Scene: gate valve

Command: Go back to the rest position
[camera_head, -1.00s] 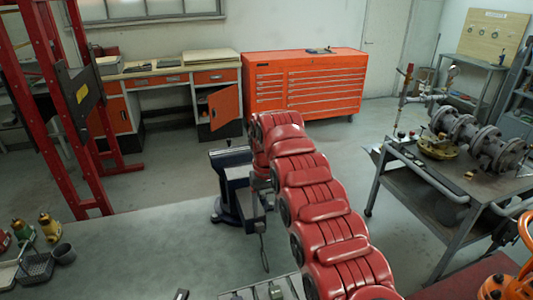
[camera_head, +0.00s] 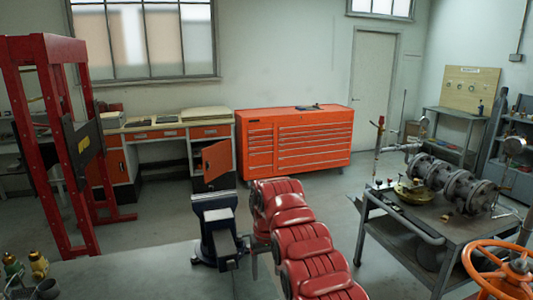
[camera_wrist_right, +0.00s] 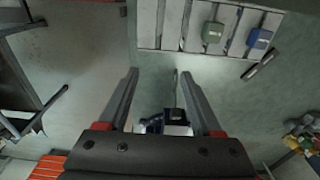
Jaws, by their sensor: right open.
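My right arm, a chain of red segments, rises from the bottom of the head view. Its end is beside the blue-grey bench vise (camera_head: 215,228). My right gripper is mostly hidden behind the arm there. In the wrist view the right gripper (camera_wrist_right: 159,75) is open, with two dark fingers apart and nothing held. Part of the vise (camera_wrist_right: 172,122) shows between and beyond the fingers. My left gripper is not in view. The gate valve's grey flanged pipe (camera_head: 455,180) lies on a cart, and an orange handwheel (camera_head: 500,268) shows at lower right.
A grey workbench (camera_head: 130,275) fills the lower left. A red press frame (camera_head: 85,150) stands at left. An orange tool cabinet (camera_head: 295,145) is at the back. Green and blue items (camera_wrist_right: 235,35) lie on a pale tray in the wrist view. Floor beyond the bench is clear.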

